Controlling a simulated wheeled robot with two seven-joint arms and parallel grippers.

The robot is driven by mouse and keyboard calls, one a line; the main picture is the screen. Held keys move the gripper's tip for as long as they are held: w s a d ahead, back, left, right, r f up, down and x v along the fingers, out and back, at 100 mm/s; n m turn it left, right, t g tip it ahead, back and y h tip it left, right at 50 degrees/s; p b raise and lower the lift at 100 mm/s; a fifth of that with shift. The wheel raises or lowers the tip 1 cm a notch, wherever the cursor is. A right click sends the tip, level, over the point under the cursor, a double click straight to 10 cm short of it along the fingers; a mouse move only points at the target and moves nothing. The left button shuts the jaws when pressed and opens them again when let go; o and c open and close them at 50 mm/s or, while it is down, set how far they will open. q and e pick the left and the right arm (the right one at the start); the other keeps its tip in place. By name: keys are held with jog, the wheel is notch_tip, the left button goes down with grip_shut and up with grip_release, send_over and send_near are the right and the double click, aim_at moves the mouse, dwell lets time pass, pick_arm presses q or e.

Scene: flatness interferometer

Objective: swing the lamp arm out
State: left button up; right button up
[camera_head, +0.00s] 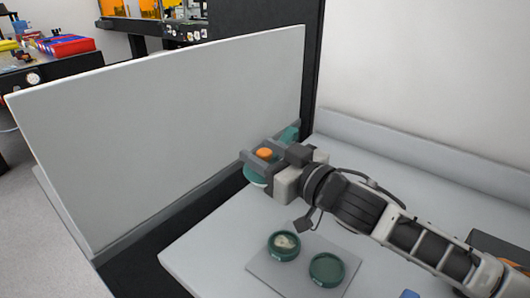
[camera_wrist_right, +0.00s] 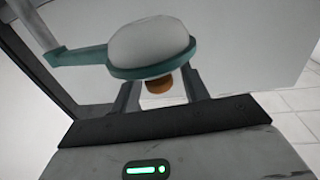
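The lamp arm is a teal bar (camera_head: 290,133) with a teal ring and an orange knob (camera_head: 264,153) at its end, near the dark frame. In the right wrist view the teal bar (camera_wrist_right: 82,56) leads to the ring (camera_wrist_right: 150,70), which holds a white dome (camera_wrist_right: 148,38), with the orange knob (camera_wrist_right: 158,84) on the dome's other side. My right gripper (camera_head: 262,158) is at the knob, one finger on each side. In the wrist view its fingers (camera_wrist_right: 160,92) are apart, with gaps visible beside the knob. My left gripper is out of view.
A large pale panel (camera_head: 160,135) stands left of the lamp, beside a dark upright (camera_head: 312,60). On the light bench (camera_head: 205,250), two green dishes (camera_head: 284,246) (camera_head: 326,269) sit on a grey pad (camera_head: 262,272). A dark box (camera_head: 500,248) is at the right edge.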

pick_arm(q)
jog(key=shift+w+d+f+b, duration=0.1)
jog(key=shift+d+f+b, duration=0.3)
jog(key=shift+b, duration=1.1)
pick_arm(e)
jog(key=v, duration=1.6)
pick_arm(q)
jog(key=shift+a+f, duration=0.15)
pick_arm(e)
jog(key=shift+c, duration=0.4)
